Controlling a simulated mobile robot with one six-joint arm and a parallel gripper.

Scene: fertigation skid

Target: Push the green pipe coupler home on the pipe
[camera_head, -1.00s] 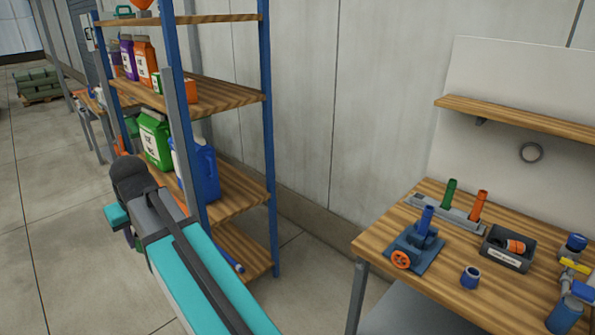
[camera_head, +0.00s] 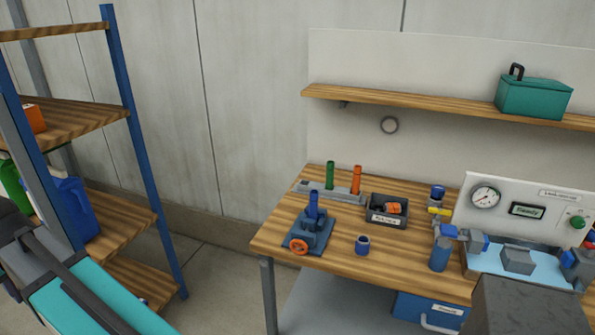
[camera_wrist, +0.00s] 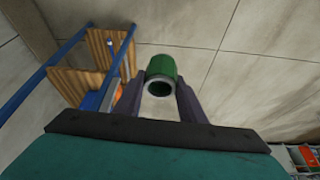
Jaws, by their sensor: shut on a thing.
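The green pipe coupler (camera_wrist: 162,66) is a short green sleeve with a pale inner rim. In the wrist view it sits between the fingers of my gripper (camera_wrist: 161,80), which is shut on it, with its open end facing the camera. The coupler and my fingers are not visible in the head view. A green pipe (camera_head: 330,175) stands upright in a grey rack (camera_head: 316,188) on the workbench, beside an orange pipe (camera_head: 356,180). A blue pipe (camera_head: 313,205) stands in a blue clamp stand with an orange handwheel (camera_head: 299,248). The coupler is apart from these pipes.
A dark bin (camera_head: 388,221) with an orange part and a loose blue coupler (camera_head: 362,246) sit on the wooden bench (camera_head: 285,225). A gauge panel (camera_head: 520,205) stands at the right. A blue-posted shelf (camera_head: 150,180) stands left. Floor lies between shelf and bench.

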